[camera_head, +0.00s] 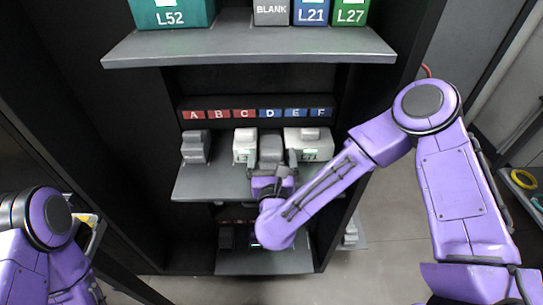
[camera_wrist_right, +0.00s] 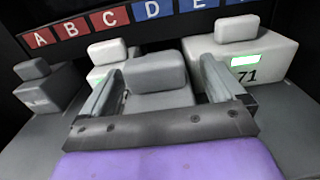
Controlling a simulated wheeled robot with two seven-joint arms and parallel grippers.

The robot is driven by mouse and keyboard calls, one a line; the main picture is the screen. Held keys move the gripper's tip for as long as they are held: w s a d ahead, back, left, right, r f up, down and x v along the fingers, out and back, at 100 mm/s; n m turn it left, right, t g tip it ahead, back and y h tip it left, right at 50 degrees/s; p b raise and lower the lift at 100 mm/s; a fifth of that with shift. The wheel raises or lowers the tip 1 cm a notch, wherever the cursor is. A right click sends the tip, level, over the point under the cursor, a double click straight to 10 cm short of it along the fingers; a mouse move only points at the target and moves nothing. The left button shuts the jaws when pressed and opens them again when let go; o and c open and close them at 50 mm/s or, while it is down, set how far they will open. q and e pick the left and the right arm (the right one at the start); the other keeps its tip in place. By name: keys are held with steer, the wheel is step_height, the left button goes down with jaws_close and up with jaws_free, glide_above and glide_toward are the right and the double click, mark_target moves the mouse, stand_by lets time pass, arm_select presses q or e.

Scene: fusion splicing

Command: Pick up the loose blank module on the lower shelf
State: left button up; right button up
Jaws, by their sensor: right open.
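A plain grey module (camera_head: 271,147) with a rounded raised block on top stands on the lower shelf (camera_head: 208,184), in the middle of a row of modules. In the right wrist view the grey module (camera_wrist_right: 157,75) sits between the two fingers of my right gripper (camera_wrist_right: 160,92). The fingers are spread, one on each side of the module, with the palm in front of it. Whether they touch it I cannot tell. The module's front face is mostly hidden by the gripper, so no label shows. In the head view my right gripper (camera_head: 272,172) reaches in from the front. My left gripper is not visible.
A narrow white module (camera_head: 245,146) and a wide white module marked 71 (camera_wrist_right: 250,60) stand close on either side. A darker grey module (camera_head: 195,147) stands farther left. A lettered strip (camera_head: 258,113) runs behind. The upper shelf (camera_head: 250,46) overhangs, holding several labelled modules.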

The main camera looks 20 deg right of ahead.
steer(key=c, duration=1.1)
